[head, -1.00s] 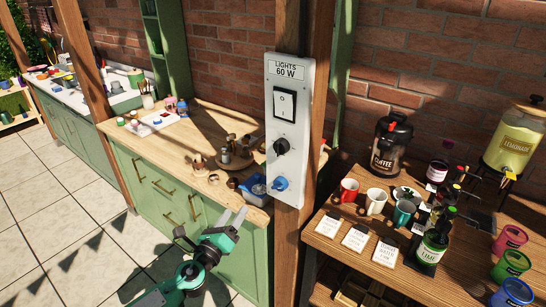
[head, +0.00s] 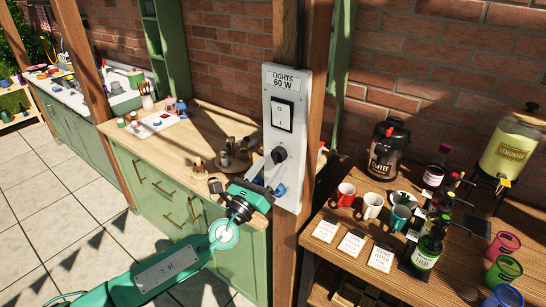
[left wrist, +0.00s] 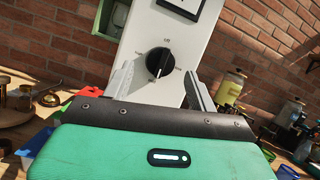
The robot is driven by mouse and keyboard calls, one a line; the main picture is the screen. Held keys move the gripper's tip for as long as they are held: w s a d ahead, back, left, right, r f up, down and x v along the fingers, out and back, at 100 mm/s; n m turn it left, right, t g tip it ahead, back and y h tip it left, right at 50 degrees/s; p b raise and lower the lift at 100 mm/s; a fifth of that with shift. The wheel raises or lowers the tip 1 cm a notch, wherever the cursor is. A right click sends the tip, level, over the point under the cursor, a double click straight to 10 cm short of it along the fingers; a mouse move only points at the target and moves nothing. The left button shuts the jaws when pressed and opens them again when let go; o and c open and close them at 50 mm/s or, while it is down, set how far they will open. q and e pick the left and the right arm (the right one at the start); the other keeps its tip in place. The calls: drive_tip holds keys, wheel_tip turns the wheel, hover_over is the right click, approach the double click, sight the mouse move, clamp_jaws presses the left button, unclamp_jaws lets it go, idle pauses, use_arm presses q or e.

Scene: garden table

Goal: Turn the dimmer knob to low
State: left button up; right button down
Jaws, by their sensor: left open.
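The dimmer knob (head: 279,155) is a black round knob on a white panel (head: 298,160) fixed to a wooden post. My left gripper (head: 270,172) is open in front of the panel, just below the knob. In the left wrist view its two fingers (left wrist: 160,85) stand to either side of the knob, apart from it. My right gripper is not in view.
The wooden counter (head: 205,120) behind holds small pots and jars. The drinks table (head: 330,255) at right holds mugs, bottles and a coffee urn (head: 388,150).

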sight(278, 156)
use_arm(q)
drive_tip(key=shift+x, duration=1.2)
drive_tip(key=c, duration=1)
drive_tip(key=shift+n, duration=0.3)
